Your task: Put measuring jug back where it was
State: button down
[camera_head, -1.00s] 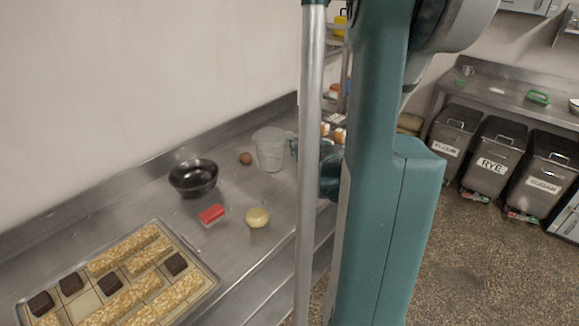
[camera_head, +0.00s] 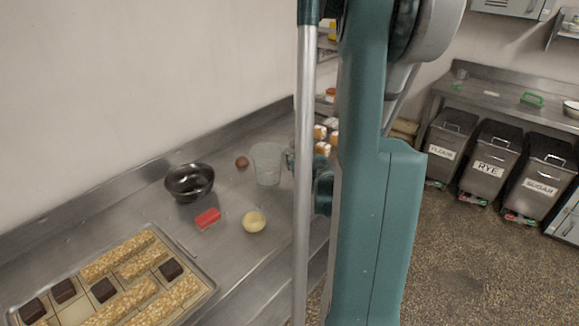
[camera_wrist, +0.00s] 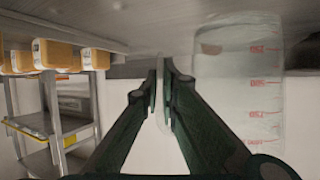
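The clear measuring jug (camera_head: 266,166) is upright at the back of the steel counter (camera_head: 229,234), right of the brown egg. In the wrist view the jug (camera_wrist: 238,100), with red markings, fills the right side, and the picture is upside down. My gripper (camera_wrist: 166,85) has its fingers close together on a thin clear strip, which looks like the jug's handle. In the head view my gripper is at the jug's right side, partly hidden by my arm. The jug's base is at or very near the counter; I cannot tell whether it touches.
A black bowl (camera_head: 190,183), a brown egg (camera_head: 242,162), a red block (camera_head: 207,219) and a pale yellow round thing (camera_head: 253,221) stand left and in front of the jug. A tray (camera_head: 205,279) of bars lies front left. Orange-and-white boxes (camera_head: 321,133) stand behind right.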

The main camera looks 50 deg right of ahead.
jog(key=shift+f+b, duration=0.3)
jog(key=shift+f, duration=1.05)
jog(key=shift+f, duration=0.25)
jog(key=c, duration=2.6)
grip_release()
jog(key=shift+r, duration=0.1)
jog(key=shift+r, duration=0.1)
jog(key=shift+r, duration=0.1)
jog(key=p+v, duration=0.2)
jog(key=v, duration=1)
jog(key=shift+d, duration=0.1)
